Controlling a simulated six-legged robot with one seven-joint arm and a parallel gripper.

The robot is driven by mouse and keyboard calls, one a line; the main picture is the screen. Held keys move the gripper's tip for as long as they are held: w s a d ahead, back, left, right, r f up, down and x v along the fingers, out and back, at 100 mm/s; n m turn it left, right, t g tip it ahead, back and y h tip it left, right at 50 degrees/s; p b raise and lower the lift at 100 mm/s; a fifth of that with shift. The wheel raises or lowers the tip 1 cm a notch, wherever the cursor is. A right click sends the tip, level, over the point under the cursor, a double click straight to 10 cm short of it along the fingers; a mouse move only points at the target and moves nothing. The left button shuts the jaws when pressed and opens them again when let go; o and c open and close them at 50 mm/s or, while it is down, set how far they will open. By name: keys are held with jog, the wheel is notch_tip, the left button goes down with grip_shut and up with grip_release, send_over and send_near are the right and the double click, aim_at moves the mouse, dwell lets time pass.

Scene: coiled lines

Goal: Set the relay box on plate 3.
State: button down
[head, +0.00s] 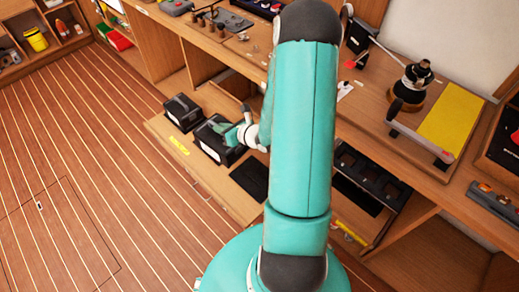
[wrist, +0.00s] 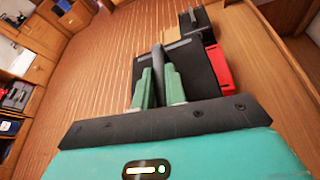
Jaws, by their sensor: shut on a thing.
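My gripper (head: 232,132) is shut on the handle of a black box in the head view. That box, which I take as the relay box (head: 212,146), is at the low wooden shelf; I cannot tell whether it touches it. In the wrist view my green fingers (wrist: 159,88) stand either side of the dark handle, above the box's black top (wrist: 195,72). A red part (wrist: 222,65) shows along its right side. A flat black plate (head: 252,178) lies bare on the shelf, right of the box. No plate number is readable.
A second black box (head: 183,112) stands close to the left of the held one. A yellow strip (head: 178,145) lies at the shelf's front edge. A black rack (head: 372,178) is right of my arm. The plank floor (head: 95,160) is open in front.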

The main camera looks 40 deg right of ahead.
jog(key=s+d+f+h, duration=0.1)
jog(key=s+d+f, duration=0.6)
jog(key=s+f, duration=0.25)
notch_tip(320, 180, down, 9)
jog(key=shift+s+a+f+m, duration=0.15)
jog(key=shift+s+f+m, duration=0.05)
jog(key=shift+s+m, duration=0.25)
jog(key=shift+f, duration=0.5)
jog(key=c, duration=1.4)
grip_release()
jog(key=shift+o, duration=0.2)
jog(key=v, duration=1.4)
jog(key=shift+a+f, duration=0.1)
